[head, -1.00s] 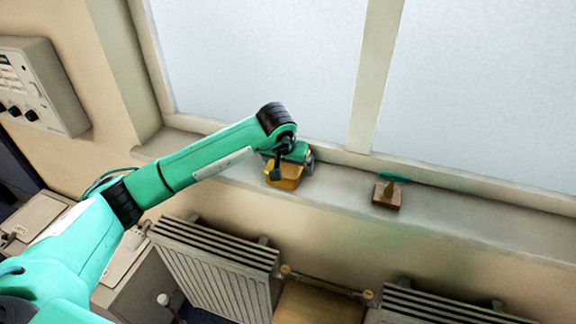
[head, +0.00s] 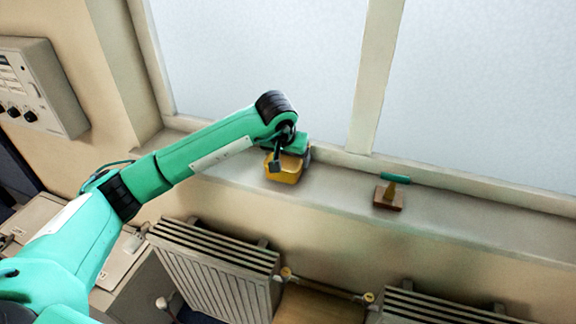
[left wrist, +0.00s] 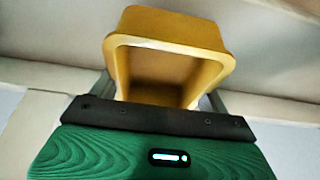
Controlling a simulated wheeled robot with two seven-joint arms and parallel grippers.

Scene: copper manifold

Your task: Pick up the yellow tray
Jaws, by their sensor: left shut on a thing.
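The yellow tray (head: 285,172) is at the window sill, below the end of my left arm. My left gripper (head: 290,157) is shut on it, with a dark finger showing on its near left side. In the left wrist view the tray (left wrist: 172,28) sits between the two fingers, its open hollow facing the camera. The green gripper body hides its lower part there. I cannot tell clearly whether the tray is clear of the sill. My right gripper is not in view.
A brown block with a green-topped handle (head: 388,197) stands on the window sill (head: 460,212) to the right. The window frame (head: 372,85) rises behind. Radiators (head: 225,275) are below the sill. A grey control box (head: 40,85) hangs at the left.

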